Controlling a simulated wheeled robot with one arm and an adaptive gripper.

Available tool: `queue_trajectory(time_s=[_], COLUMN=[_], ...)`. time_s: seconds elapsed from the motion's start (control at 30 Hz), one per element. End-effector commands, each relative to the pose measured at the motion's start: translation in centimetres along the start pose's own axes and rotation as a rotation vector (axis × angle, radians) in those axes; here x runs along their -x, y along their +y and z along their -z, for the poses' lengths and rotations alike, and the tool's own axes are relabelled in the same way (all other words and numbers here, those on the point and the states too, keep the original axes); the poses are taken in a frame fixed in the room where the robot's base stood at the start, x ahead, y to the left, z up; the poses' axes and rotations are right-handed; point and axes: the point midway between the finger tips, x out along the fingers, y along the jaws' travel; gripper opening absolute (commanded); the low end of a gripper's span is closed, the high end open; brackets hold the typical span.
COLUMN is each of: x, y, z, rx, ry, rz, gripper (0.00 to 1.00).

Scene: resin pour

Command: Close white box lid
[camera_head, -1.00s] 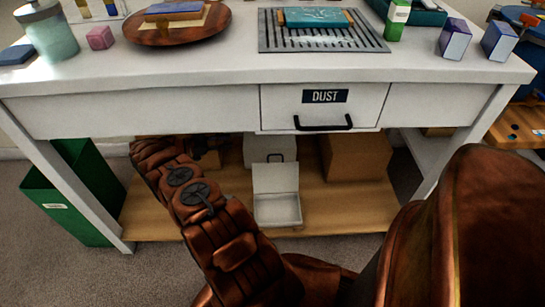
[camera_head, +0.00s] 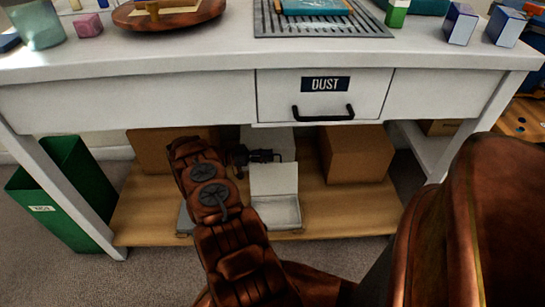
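The white box (camera_head: 281,212) stands on the wooden lower shelf under the workbench. Its lid (camera_head: 274,178) is open and stands raised at the back of the box, and the inside of the box shows. My dark gripper (camera_head: 276,156) is just above the lid's top edge in the picture, pointing right. It is small and dark, so I cannot tell whether it is open or touches the lid. My copper-coloured arm crosses in front, left of the box.
Cardboard boxes stand on the shelf (camera_head: 330,224) at right (camera_head: 357,155) and left (camera_head: 150,150). Another white box (camera_head: 280,138) is behind the gripper. The DUST drawer (camera_head: 322,95) hangs above. A green bin (camera_head: 62,195) stands at left.

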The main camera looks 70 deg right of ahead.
Motion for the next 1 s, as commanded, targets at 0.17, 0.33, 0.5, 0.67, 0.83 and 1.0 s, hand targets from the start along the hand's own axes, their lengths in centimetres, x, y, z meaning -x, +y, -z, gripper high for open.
queue_trajectory(time_s=[0.17,0.33,0.5,0.67,0.83,1.0], x=[-1.7,-2.2,-2.3,-2.3,-2.3,-2.3], y=[-0.1,-0.1,-0.1,0.0,0.0,0.0], z=[-0.1,0.0,0.0,0.0,0.0,0.0], rx=[-0.001,-0.002,-0.002,-0.002,-0.002,-0.001], ry=[-0.002,-0.003,-0.002,-0.002,-0.001,-0.001], rz=[0.0,0.001,0.001,0.001,0.001,0.001], gripper=[0.33,0.33,0.33,0.26,0.08,0.0])
